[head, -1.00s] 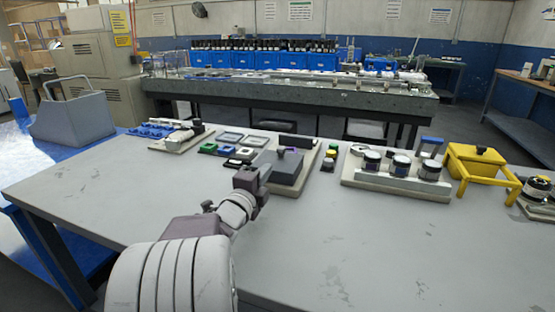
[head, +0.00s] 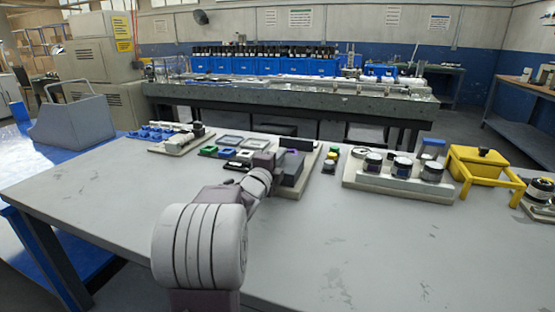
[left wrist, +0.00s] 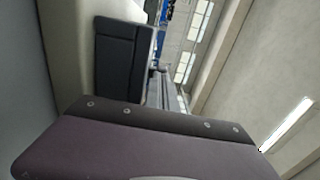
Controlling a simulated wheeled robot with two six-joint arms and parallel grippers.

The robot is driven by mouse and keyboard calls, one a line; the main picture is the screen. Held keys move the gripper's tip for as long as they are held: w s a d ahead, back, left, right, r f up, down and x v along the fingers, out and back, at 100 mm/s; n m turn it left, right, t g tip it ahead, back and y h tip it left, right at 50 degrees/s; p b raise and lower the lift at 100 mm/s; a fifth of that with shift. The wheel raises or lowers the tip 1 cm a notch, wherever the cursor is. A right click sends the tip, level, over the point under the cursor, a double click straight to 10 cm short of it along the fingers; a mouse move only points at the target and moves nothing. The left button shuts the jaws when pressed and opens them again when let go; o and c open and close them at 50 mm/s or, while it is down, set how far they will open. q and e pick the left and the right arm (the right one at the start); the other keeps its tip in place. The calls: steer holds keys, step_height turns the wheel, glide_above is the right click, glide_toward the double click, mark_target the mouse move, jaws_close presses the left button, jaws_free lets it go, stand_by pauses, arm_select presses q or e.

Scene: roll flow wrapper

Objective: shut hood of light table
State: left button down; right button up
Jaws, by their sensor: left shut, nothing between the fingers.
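The light table looks to be the dark grey box (head: 292,171) on a pale board in the middle of the bench. My left gripper (head: 272,159) is shut and empty. It is at the left side of the box and hides part of it. I cannot tell whether it touches the box or how far its hood stands open. In the left wrist view a dark grey panel (left wrist: 124,62), apparently part of this box, stands just beyond my gripper's body. My right gripper is not in view.
Green, blue and white frames (head: 223,152) lie left of the box. The front of the bench (head: 390,250) is clear.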

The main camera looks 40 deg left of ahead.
arm_select(q)
steer(key=p+x, duration=0.2)
steer(key=x, duration=1)
steer(key=shift+w+a+p, duration=0.1)
steer(key=shift+w+p, duration=0.2)
steer(key=shift+w, duration=0.1)
steer(key=shift+s+r, duration=0.1)
steer(key=shift+r, duration=0.15)
steer(key=shift+r, duration=0.1)
